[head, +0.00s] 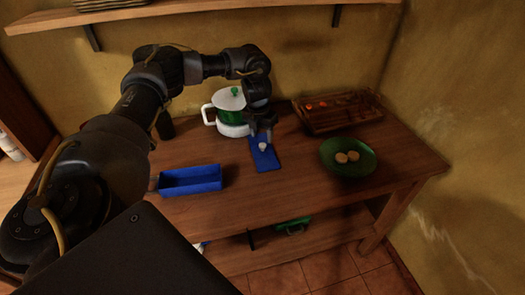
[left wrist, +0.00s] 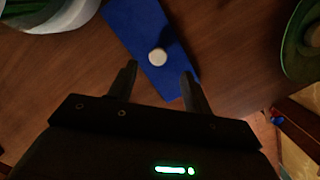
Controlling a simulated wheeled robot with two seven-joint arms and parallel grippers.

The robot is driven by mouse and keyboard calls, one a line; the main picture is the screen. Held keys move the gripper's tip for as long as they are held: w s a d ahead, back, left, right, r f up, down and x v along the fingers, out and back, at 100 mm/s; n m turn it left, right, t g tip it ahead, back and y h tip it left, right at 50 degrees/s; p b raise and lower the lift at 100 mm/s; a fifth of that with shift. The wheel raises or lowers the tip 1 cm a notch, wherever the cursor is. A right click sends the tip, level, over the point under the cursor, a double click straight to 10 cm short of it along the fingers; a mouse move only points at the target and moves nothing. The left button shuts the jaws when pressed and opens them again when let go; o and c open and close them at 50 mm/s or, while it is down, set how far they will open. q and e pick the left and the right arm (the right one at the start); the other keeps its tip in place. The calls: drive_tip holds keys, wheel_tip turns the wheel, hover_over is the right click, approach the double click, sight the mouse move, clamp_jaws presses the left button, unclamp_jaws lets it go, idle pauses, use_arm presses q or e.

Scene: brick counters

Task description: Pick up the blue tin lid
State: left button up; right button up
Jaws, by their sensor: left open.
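The blue tin lid (head: 268,163) lies flat on the wooden counter (head: 240,202), a thin blue rectangle with a pale round knob on top. In the left wrist view the lid (left wrist: 136,27) runs from the top edge toward my fingers, with its knob (left wrist: 158,57) just beyond the gap between the fingertips. My left gripper (head: 264,138) is open and empty above the lid; it also shows in the left wrist view (left wrist: 159,72). The open blue tin (head: 192,187) stands on the counter to the left of the lid. My right gripper is not in view.
A white and green lidded pot (head: 229,116) stands close behind the lid. A green plate (head: 332,164) with two round brown items is to the right. A brown wooden tray (head: 320,124) sits at the back right. A wall shelf (head: 190,10) hangs above.

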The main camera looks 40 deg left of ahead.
sight(263, 144)
use_arm(q)
drive_tip(key=shift+f+p, duration=0.35)
drive_tip(key=shift+f, duration=0.05)
drive_tip(key=f, duration=0.3)
drive_tip(key=f+p, duration=0.1)
drive_tip(key=shift+w+a+f, duration=0.15)
drive_tip(key=shift+w+a, duration=0.1)
drive_tip(key=shift+w, duration=0.15)
drive_tip(key=shift+c, duration=0.3)
drive_tip(key=c, duration=1)
